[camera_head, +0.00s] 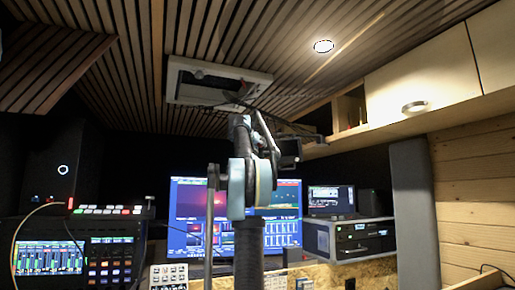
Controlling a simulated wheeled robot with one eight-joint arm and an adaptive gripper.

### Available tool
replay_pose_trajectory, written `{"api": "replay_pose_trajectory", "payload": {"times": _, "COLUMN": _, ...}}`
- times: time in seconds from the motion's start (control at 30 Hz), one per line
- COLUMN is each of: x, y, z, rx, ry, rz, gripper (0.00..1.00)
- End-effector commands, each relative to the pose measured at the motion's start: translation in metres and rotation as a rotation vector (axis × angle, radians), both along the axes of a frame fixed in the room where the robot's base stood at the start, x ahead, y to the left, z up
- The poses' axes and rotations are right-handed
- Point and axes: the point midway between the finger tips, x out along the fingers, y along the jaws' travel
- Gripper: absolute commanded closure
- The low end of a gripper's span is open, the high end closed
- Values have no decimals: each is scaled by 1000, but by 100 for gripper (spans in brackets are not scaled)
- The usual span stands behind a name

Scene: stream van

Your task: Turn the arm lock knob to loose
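My arm rises through the middle of the head view, with a dark tube and a pale blue joint. A small dark block to the right of its upper part seems to be my gripper (289,151). It is small and dark against a dark background, and its fingers cannot be made out. A slim grey pole (210,230) with a rounded top stands just left of my arm, in front of the monitor. I cannot tell whether it belongs to the arm with the lock. No lock knob can be clearly picked out, and my arm covers part of the view.
A large monitor (190,215) stands behind my arm. A mixing console (105,255) and a lit screen (48,257) are at the left. A rack case (350,240) with a laptop (331,199) is at the right. A grey upright panel (413,210) and overhead cabinets (425,75) bound the right side.

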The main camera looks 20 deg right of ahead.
Motion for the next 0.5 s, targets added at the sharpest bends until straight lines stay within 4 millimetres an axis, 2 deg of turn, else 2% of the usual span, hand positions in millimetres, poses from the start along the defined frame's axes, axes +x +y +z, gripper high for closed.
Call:
{"api": "replay_pose_trajectory", "payload": {"times": 0.03, "x": 0, "y": 0, "z": 0, "rx": 0, "ry": 0, "rz": 0, "gripper": 85}}
{"api": "replay_pose_trajectory", "payload": {"times": 0.1, "x": 0, "y": 0, "z": 0, "rx": 0, "ry": 0, "rz": 0, "gripper": 95}}
{"api": "replay_pose_trajectory", "payload": {"times": 0.5, "x": 1, "y": 1, "z": 0, "rx": -38, "ry": 37, "rz": 2, "gripper": 95}}
